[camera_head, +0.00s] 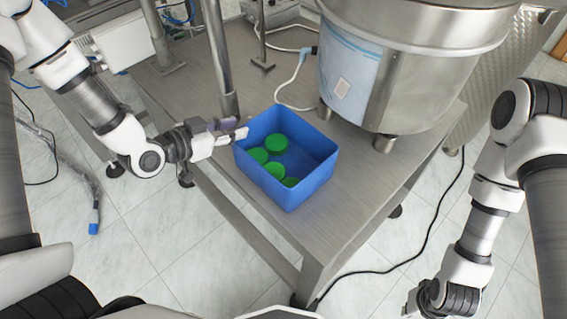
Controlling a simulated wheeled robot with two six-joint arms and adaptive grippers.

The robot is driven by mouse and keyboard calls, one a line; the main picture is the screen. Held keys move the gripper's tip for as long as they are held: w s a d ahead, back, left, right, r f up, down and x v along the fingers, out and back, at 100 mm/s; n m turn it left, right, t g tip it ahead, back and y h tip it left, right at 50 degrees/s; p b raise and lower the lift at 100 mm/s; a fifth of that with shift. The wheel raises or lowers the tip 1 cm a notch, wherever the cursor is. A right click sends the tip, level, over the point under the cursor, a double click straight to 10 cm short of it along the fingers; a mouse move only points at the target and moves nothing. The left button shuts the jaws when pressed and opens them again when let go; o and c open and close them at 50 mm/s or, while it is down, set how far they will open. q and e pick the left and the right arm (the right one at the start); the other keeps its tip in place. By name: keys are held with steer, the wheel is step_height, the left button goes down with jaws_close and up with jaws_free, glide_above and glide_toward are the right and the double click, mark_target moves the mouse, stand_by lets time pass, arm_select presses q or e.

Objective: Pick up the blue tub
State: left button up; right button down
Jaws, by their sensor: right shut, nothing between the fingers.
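The blue tub (295,196) is an open rectangular box standing on the metal table. Several round green caps (268,167) lie inside it, spread over its floor. My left gripper (240,128) is at the tub's upper left corner, with its fingertips by the rim. Whether the fingers touch or straddle the wall is unclear, and so is how far apart they are. My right gripper (412,302) is low at the bottom right edge of the view, away from the table. It is shut and empty, and partly cut off by the frame.
The steel table (350,205) has bare room right of and in front of the tub. A large steel bowl feeder (400,80) stands on feet behind right. A metal post (218,60) rises behind the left gripper. A black cable (425,240) runs across the tiled floor.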

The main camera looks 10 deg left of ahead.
mark_target(246, 124)
arm_select(q)
steer(key=x, duration=0.5)
steer(key=shift+w+d+r, duration=0.1)
steer(key=shift+d, duration=0.05)
steer(key=shift+c, duration=1)
jaws_close()
steer(key=shift+r, duration=0.15)
